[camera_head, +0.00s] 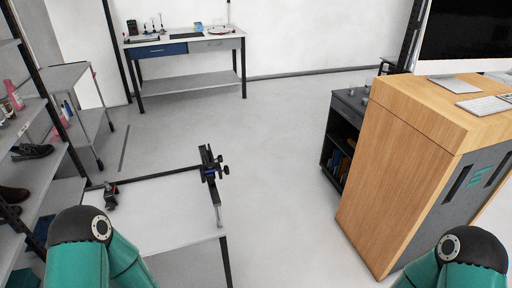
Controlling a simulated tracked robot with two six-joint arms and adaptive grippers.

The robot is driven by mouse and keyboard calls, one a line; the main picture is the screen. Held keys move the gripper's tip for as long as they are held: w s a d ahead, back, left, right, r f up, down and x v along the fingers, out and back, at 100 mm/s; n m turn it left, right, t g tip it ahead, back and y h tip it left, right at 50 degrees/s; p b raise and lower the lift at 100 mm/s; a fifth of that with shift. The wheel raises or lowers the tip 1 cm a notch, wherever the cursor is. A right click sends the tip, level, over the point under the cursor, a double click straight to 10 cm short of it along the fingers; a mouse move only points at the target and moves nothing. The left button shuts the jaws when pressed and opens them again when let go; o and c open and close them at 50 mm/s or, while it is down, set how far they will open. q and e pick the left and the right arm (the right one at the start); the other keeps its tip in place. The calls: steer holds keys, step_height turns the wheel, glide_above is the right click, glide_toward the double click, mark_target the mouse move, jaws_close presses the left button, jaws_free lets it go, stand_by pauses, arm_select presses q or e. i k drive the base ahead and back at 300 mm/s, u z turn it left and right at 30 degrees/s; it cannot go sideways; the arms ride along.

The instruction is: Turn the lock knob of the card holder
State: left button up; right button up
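A dark upright fixture (207,160) with small round black knobs (223,170) on its right side stands at the far right corner of the near white-topped table (165,215). It may be the card holder, but it is too small to tell which knob is the lock knob or how it is turned. My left arm shows only as a teal link with a black joint at the bottom left. My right arm shows the same way at the bottom right. Neither gripper is in view, and nothing touches the fixture.
A small black device (111,196) with a red part stands on the near table's left side. Shelves (30,130) with shoes and bottles line the left. A wooden-sided desk (390,180) stands at right. A workbench (185,43) is at the back. Open floor lies between.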

mark_target(220, 159)
steer(key=u, duration=0.1)
steer(key=i, duration=1.05)
steer(key=u, duration=0.6)
